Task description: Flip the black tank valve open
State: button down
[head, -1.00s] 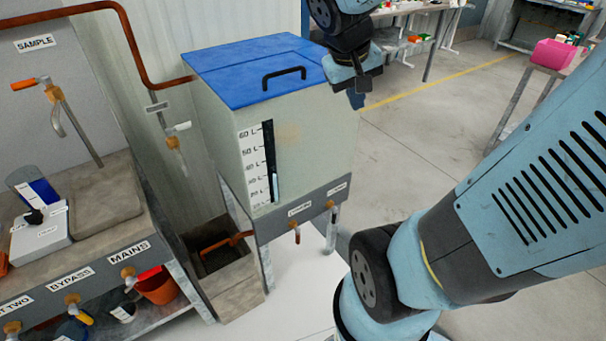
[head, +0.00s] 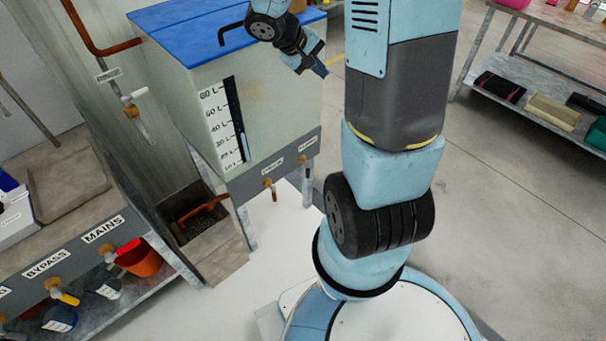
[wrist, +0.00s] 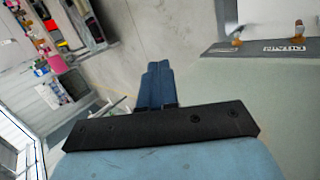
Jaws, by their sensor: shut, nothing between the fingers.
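The tank (head: 275,95) has a blue lid and a level scale. Two small valves sit on the grey strip along its lower edge. In the wrist view, two valves (wrist: 238,41) (wrist: 298,27) show at upper right beside a label. My gripper (head: 320,70) is shut and empty, to the right of the tank's upper part and above the valves. Its fingers (wrist: 157,84) show together in the wrist view.
A bench (head: 80,250) with BYPASS and MAINS valves stands at left, with an orange bucket (head: 140,260) on its shelf. A drain pit (head: 200,225) lies between bench and tank. Shelving tables (head: 540,100) stand at right. Floor right of the tank is clear.

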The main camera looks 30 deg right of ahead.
jog(key=w+d+f+n, duration=0.2)
jog(key=w+f, duration=0.2)
jog(key=f, duration=0.6)
jog(key=n+t+y, duration=0.1)
jog(key=n, duration=0.1)
send_over(308, 172)
jog(key=s+a, duration=0.2)
jog(key=a, duration=0.2)
notch_tip(308, 172, down, 20)
jog(key=f, duration=0.1)
jog(key=s+a+f+y, duration=0.2)
jog(key=a+f, duration=0.3)
jog(key=f, duration=0.6)
jog(key=shift+a+t+y, duration=0.2)
jog(key=shift+t+y, duration=0.2)
jog(key=w+d+f, duration=0.3)
jog(key=d+f, duration=0.4)
jog(key=f, duration=0.2)
jog(key=shift+w, duration=0.15)
jog(key=shift+f, duration=0.2)
